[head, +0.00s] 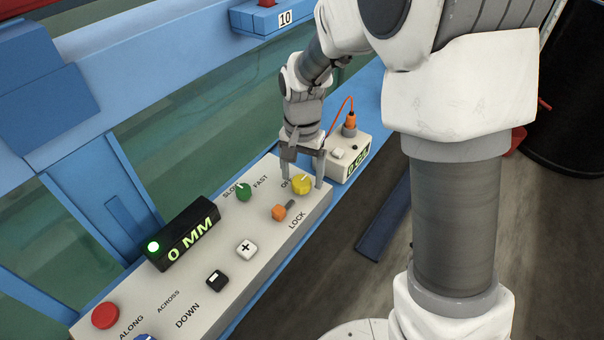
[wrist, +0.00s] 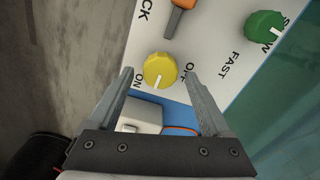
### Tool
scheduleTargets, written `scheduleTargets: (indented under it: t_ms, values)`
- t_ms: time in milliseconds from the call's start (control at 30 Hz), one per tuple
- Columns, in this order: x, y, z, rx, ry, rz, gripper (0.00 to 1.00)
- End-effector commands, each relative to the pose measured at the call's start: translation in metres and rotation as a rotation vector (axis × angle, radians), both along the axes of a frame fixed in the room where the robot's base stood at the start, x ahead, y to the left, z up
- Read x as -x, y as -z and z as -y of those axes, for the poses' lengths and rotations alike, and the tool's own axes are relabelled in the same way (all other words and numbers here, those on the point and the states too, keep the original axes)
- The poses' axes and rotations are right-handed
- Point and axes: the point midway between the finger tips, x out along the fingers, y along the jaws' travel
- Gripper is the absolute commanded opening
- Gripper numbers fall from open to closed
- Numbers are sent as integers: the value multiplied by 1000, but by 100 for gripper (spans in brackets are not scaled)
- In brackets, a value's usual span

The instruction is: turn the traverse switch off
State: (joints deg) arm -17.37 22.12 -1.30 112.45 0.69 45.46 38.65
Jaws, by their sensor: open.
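A yellow knob (head: 302,184) sits at the far right end of the grey control panel (head: 245,215). In the wrist view the yellow knob (wrist: 160,70) has ON printed to its left and OFF to its right. Its white mark points down, leaning slightly towards ON. I take it as the traverse switch, though no such name is readable. My gripper (head: 303,178) is open and points down over it. In the wrist view the fingers (wrist: 159,74) stand on either side of the knob, with a gap each side; contact is not seen.
An orange lever (head: 279,212) by LOCK and a green SLOW–FAST knob (head: 243,192) are close by. A small white box (head: 345,158) with an orange cable stands beyond the panel end. A black 0 MM display (head: 190,235) shows a green light. Blue frame and glass lie behind.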

Motion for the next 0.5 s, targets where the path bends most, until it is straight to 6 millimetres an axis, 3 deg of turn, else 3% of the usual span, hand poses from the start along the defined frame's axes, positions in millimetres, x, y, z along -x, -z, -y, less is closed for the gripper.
scheduleTargets:
  t_ms: [267,500]
  values:
    - [0,2,0,-1,0,1,83]
    - [0,2,0,0,0,1,43]
